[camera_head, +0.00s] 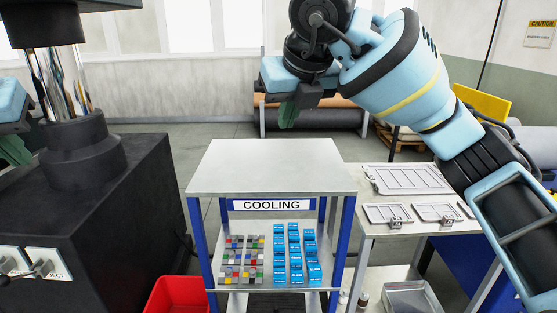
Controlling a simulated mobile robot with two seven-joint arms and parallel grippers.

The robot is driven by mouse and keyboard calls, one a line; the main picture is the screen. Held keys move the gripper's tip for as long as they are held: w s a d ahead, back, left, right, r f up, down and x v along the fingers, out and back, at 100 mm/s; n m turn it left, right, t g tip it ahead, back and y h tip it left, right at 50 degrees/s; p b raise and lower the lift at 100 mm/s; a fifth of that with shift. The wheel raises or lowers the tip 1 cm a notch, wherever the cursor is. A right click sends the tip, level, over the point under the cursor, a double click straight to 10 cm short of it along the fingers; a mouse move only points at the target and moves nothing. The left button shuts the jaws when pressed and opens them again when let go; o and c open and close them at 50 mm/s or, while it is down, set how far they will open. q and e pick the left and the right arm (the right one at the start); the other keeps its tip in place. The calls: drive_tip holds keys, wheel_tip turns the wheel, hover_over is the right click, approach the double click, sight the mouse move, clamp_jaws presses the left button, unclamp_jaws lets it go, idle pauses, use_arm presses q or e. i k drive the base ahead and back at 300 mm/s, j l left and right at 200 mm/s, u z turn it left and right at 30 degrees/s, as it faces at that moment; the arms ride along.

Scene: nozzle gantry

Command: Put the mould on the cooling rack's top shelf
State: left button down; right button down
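I cannot tell for certain which thing is the mould. Flat, pale metal frames lie on the side table at right: a large one (408,179) and smaller ones with clasps, at left (386,214) and right (436,212). My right gripper (288,114) hangs above and behind the top shelf, its green fingers seen edge-on, with no object visible in it.
The lower shelf holds small multicoloured blocks (243,260) and blue boxes (296,255). A black machine (100,210) with a piston stands at left. A red bin (176,297) is on the floor. A metal tray (410,298) sits below the side table (375,240).

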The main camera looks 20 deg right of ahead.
sight(270, 165)
drive_tip(key=l, duration=0.75)
drive_tip(key=i+l, duration=0.1)
drive_tip(key=l, duration=0.65)
